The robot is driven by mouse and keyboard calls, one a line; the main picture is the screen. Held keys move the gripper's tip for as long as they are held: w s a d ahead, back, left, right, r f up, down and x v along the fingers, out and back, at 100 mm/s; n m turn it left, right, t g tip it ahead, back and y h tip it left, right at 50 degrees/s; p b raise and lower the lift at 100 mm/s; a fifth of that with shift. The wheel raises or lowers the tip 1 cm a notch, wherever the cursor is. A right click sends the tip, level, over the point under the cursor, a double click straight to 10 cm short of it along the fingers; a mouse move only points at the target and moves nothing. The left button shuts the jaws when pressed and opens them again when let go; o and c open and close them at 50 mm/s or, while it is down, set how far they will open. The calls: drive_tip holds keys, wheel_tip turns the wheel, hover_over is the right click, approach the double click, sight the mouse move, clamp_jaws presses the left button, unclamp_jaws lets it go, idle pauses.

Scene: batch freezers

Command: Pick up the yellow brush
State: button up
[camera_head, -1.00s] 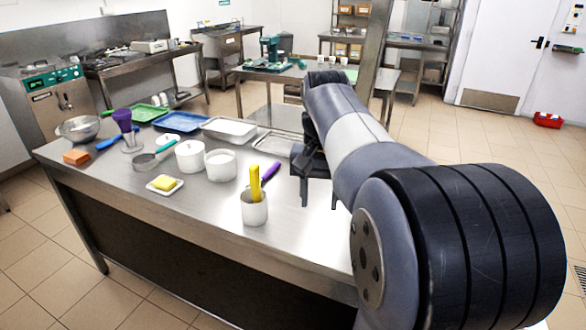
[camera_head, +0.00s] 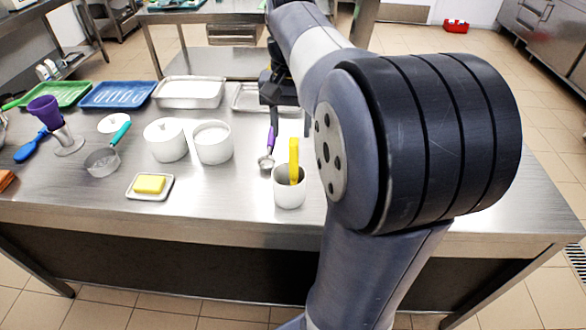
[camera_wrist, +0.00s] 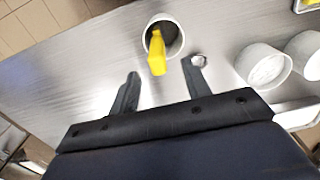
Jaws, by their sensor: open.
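The yellow brush (camera_head: 294,160) stands upright in a white cup (camera_head: 289,193) near the table's front edge, its lower end hidden inside. In the wrist view, the brush (camera_wrist: 157,52) sticks out of the cup (camera_wrist: 176,39) toward my gripper (camera_wrist: 163,70). My gripper is open and empty. Its two fingers point toward the cup, and the brush's upper end appears between the fingertips in that view. In the head view, my gripper (camera_head: 284,112) is behind the brush, apart from it, and partly hidden by my arm.
A purple-handled scoop (camera_head: 270,146) lies just behind the cup. Two white pots (camera_head: 213,142) stand to its left, with a yellow block on a small dish (camera_head: 134,191). Trays (camera_head: 190,92) line the back. The table (camera_head: 225,193) is bare left of the cup.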

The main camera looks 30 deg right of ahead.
sight(293, 158)
drive_tip(key=f, duration=0.9)
drive_tip(key=shift+d+f, duration=0.25)
clamp_jaws()
